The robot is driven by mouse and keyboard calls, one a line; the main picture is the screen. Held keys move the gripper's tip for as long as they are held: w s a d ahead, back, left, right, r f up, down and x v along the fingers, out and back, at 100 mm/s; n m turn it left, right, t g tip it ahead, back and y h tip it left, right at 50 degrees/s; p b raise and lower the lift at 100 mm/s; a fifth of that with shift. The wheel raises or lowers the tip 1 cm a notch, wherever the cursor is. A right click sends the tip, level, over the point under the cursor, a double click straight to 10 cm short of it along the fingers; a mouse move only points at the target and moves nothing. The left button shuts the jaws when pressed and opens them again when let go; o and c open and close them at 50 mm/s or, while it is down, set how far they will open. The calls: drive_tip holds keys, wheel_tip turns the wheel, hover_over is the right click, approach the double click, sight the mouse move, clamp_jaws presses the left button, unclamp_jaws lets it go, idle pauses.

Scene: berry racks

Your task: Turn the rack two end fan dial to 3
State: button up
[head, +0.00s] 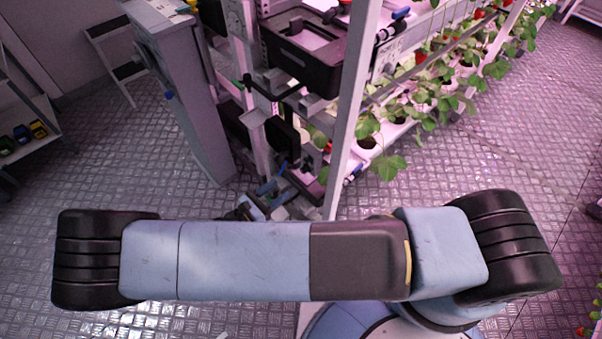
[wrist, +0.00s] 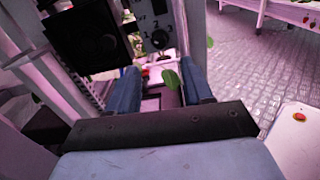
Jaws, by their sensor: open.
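In the wrist view a grey panel with a dark round dial (wrist: 158,40) stands on the rack end. Printed numbers surround the dial, and its setting is too small to read surely. A black square fan housing (wrist: 88,36) is left of the panel. My gripper (wrist: 160,76) is open and empty, its two blue fingers apart below the dial and not touching it. In the head view my arm crosses in front of the rack end, and the gripper is mostly hidden there. I cannot make out the dial in that view.
The planted rack (head: 343,120) runs back to the right with leafy strawberry plants (head: 388,165) overhanging its side. A grey cabinet (head: 185,90) stands to the left. A low shelf with small coloured bins (head: 22,134) is at far left. The metal floor (head: 500,150) right of the rack is clear.

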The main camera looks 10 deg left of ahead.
sight(302, 171)
drive_tip(key=x, duration=0.9)
drive_tip(key=shift+w+d, duration=0.15)
drive_tip(key=shift+w, duration=0.1)
